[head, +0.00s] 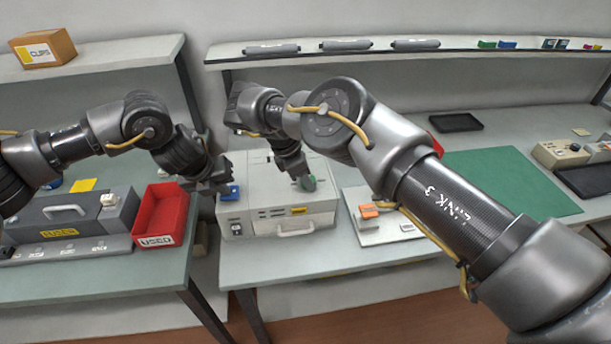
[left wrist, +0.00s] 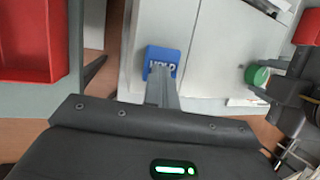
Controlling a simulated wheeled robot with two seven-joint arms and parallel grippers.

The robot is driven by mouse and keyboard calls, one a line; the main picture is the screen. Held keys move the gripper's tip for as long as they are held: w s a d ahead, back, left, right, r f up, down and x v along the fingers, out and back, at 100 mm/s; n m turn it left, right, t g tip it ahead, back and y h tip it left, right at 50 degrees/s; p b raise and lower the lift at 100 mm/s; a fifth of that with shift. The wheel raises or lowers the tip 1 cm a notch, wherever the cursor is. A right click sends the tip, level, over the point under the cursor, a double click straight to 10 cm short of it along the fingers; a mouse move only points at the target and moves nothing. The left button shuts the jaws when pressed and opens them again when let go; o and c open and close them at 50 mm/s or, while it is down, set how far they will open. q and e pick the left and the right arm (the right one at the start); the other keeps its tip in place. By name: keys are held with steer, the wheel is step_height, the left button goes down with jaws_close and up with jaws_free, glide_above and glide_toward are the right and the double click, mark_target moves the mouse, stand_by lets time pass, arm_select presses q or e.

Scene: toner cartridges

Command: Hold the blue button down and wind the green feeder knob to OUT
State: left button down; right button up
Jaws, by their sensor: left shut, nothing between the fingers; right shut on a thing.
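The blue button (head: 229,193) is on the left side of the pale grey machine (head: 262,178). The left wrist view shows it as a blue block marked HOLD (left wrist: 163,54). My left gripper (head: 222,186) is shut and empty, its fingertips (left wrist: 160,72) over the button's lower edge; I cannot tell whether they press it. The green feeder knob (head: 309,184) is on the right part of the machine; it also shows in the left wrist view (left wrist: 257,76). My right gripper (head: 304,179) is shut on the knob and partly hides it. The knob's OUT mark is not readable.
A red USED bin (head: 158,212) and a dark case (head: 70,218) stand on the left table, across a gap from the machine's table. A white board with orange parts (head: 372,211) lies right of the machine. A green mat (head: 510,180) lies further right, behind my right arm.

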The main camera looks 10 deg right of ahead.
steer(key=o, duration=1)
steer(key=shift+d, duration=0.1)
step_height(320, 180, up, 10)
